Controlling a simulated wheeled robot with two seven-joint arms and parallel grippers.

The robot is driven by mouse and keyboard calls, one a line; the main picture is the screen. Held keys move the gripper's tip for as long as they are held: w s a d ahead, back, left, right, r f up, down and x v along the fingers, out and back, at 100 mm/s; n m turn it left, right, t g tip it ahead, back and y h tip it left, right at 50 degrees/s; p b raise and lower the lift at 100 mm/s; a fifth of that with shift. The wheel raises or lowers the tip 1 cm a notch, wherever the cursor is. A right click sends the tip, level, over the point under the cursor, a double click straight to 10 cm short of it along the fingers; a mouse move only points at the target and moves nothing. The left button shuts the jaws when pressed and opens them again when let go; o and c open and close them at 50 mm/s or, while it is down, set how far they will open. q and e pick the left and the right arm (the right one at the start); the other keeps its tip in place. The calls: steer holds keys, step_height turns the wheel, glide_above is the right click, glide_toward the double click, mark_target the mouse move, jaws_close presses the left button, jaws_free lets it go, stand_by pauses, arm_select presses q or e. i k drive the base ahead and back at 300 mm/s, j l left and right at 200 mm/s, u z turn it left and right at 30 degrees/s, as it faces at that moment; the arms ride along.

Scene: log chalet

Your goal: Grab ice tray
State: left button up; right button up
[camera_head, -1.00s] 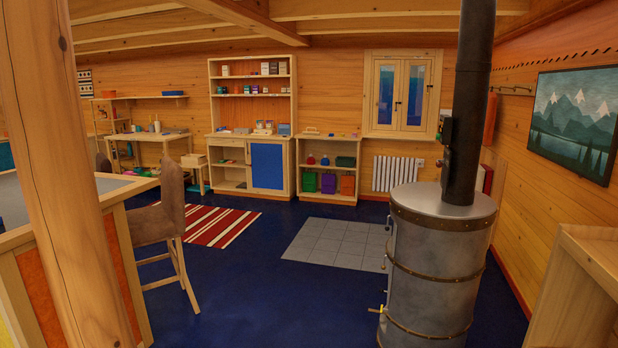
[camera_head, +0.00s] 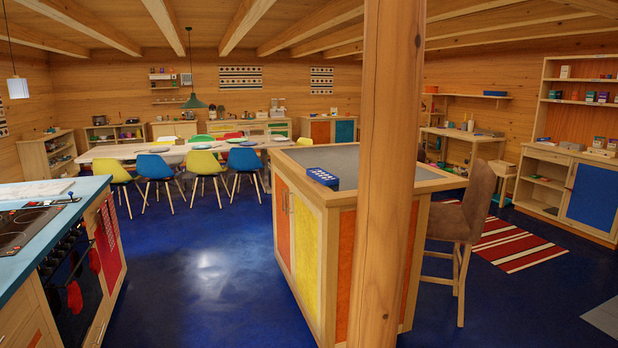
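A blue tray-like object with pale cells (camera_head: 322,177), which looks like the ice tray, lies on the grey top of the kitchen island (camera_head: 345,163). It sits near the island's front left edge, left of the wooden post. It is some way off across the floor. Neither of my grippers shows in the head view, so I cannot see whether they are open or shut.
A wooden post (camera_head: 388,200) stands in front of the island. A brown stool (camera_head: 460,225) is at its right. A counter with a stove top (camera_head: 25,222) is at the left. Blue floor (camera_head: 205,270) lies clear between counter and island. A dining table (camera_head: 185,150) with several chairs stands behind.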

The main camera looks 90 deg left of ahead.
mark_target(323, 176)
steer(key=u, duration=2.75)
steer(key=i+z, duration=0.1)
steer(key=z, duration=0.45)
steer(key=i+j+z, duration=0.4)
steer(key=j, duration=0.25)
steer(key=i+j+z, duration=0.45)
steer(key=j, duration=0.3)
